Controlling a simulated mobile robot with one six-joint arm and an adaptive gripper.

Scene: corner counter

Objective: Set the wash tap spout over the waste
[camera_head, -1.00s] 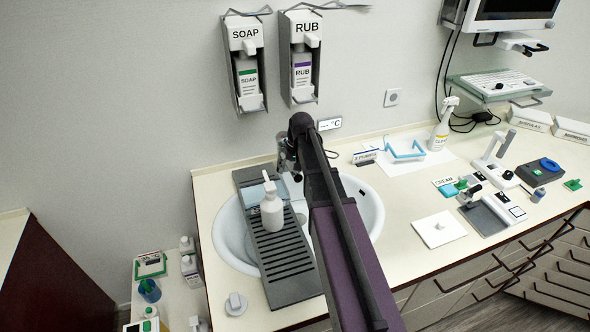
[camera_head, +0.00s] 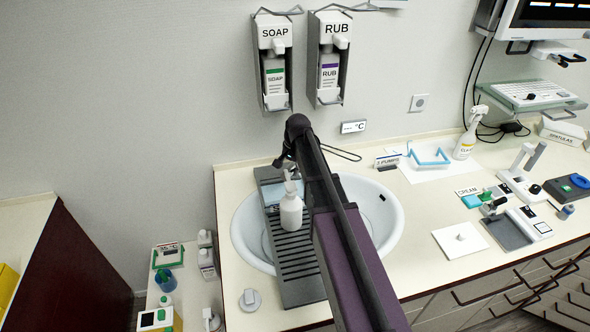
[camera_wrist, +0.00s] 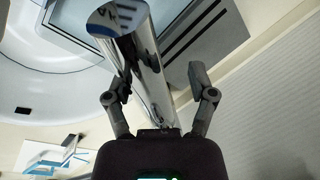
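The wash tap shows in the wrist view as a thick chrome tube (camera_wrist: 145,60), its rounded end pointing up and left. My gripper (camera_wrist: 157,82) has its two dark fingers spread, one on each side of the tube, with visible gaps. In the head view my gripper (camera_head: 284,160) is at the back of the basin, and my arm hides most of the tap. The white round basin (camera_head: 392,215) is partly covered by a dark slatted board (camera_head: 300,292). I cannot make out the waste; the board and my arm cover the middle of the bowl.
A white pump bottle (camera_head: 291,212) stands on the board. Soap (camera_head: 274,65) and rub (camera_head: 329,62) dispensers hang on the wall above. A white knob (camera_head: 250,299) sits at the counter's front left.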

